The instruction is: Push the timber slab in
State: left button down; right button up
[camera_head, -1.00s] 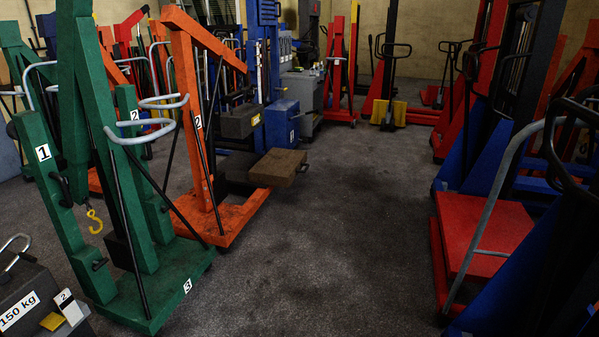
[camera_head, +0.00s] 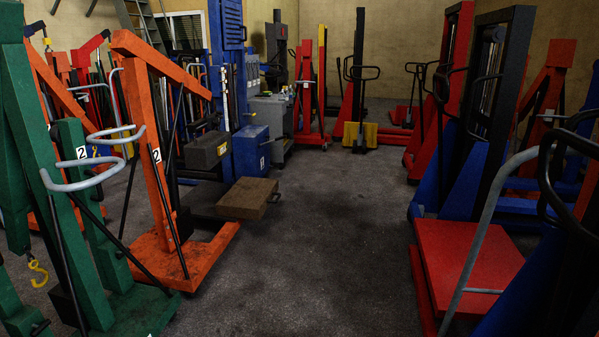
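The timber slab (camera_head: 247,198) is a flat brown block, left of the middle of the head view. It juts out to the right, low down, in front of the blue cabinet (camera_head: 250,151). A small dark handle (camera_head: 275,196) shows at its right end. What bears the slab underneath is dark and hard to make out. Neither of my grippers is in view, and nothing is seen touching the slab.
An orange hoist (camera_head: 152,160) and a green hoist (camera_head: 85,170) stand left, before the slab. A red platform trolley (camera_head: 468,262) and blue lifting frames stand right. A dark block (camera_head: 207,150) sits behind the slab. The grey floor (camera_head: 325,240) between is clear.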

aim_at(250, 197)
jog(key=i, duration=2.7)
